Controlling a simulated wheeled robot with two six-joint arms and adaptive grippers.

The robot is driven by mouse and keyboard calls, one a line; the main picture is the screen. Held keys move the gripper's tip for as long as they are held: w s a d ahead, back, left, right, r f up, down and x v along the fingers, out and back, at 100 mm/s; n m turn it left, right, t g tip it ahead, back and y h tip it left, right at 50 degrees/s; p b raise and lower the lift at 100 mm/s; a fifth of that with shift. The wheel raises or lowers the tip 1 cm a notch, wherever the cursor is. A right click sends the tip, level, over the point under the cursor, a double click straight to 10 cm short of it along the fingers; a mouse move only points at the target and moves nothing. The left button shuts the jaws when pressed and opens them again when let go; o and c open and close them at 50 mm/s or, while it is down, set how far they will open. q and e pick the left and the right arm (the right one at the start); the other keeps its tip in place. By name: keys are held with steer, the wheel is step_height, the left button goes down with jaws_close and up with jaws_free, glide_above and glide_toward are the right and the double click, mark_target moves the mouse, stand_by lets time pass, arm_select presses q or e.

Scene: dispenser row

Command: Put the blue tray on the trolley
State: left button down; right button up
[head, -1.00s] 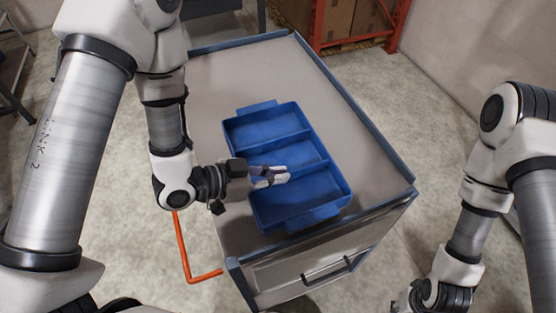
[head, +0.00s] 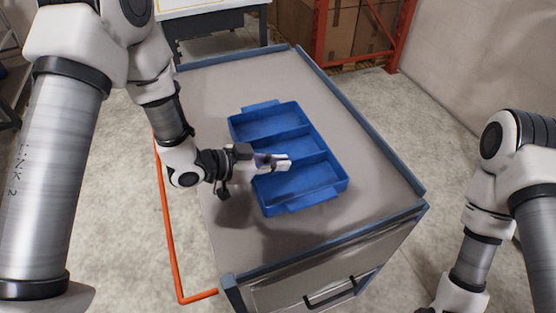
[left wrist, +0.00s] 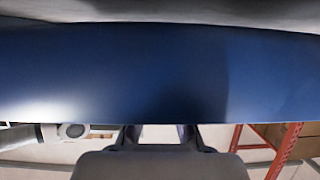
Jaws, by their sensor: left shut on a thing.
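The blue tray (head: 318,178), with several compartments split by dividers, is over the grey top of the trolley (head: 225,90). My left gripper (head: 274,162) is shut on the tray's left side wall. The tray looks level, and I cannot tell whether its underside touches the trolley top. In the left wrist view the tray's blue wall (left wrist: 120,75) fills the upper part, close to the camera. The fingertips partly hide the tray's left edge. My right arm is at the lower right of the head view, with its gripper out of frame.
The trolley has a raised blue rim, a drawer handle (head: 330,293) at the front and an orange bar (head: 168,235) at its left. An orange rack (head: 318,35) with cartons and a table (head: 215,20) stand behind. The trolley top is bare around the tray.

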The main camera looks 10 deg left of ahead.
arm_select(q)
steer(key=shift+f+b, duration=0.45)
steer(key=shift+f, duration=0.15)
steer(key=c, duration=1.3)
jaws_free()
steer(key=shift+r, duration=0.15)
steer(key=shift+r+p, duration=0.4)
steer(key=shift+p, duration=0.05)
steer(key=shift+s+a+r, duration=0.15)
steer(key=shift+a+r, duration=0.05)
steer(key=shift+r, duration=0.05)
steer(key=v, duration=1.1)
steer(key=shift+s+a, duration=0.15)
steer(key=shift+s, duration=0.15)
